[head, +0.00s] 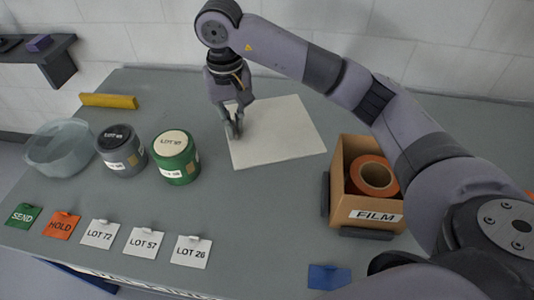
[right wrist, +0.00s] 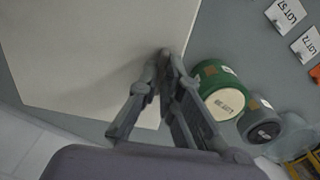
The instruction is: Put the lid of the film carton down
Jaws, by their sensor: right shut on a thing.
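The lid (head: 280,135) is a flat, cream square at the back middle of the grey table; it also fills much of the right wrist view (right wrist: 90,50). My right gripper (head: 235,132) is at the lid's left edge, fingers pointing down, shut on that edge. In the right wrist view its fingertips (right wrist: 165,58) meet at the lid's edge. I cannot tell whether the lid rests fully on the table. The film carton (head: 377,217), brown and open-topped, stands to the right with an orange film roll (head: 358,177) inside. My left gripper is not in view.
A green tin (head: 176,168), a grey tin (head: 120,160) and a clear bowl (head: 60,150) stand left of the lid. Several tags, including HOLD (head: 62,226), line the front. A yellow bar (head: 108,101) lies at the back left. A blue card (head: 328,277) lies at the front.

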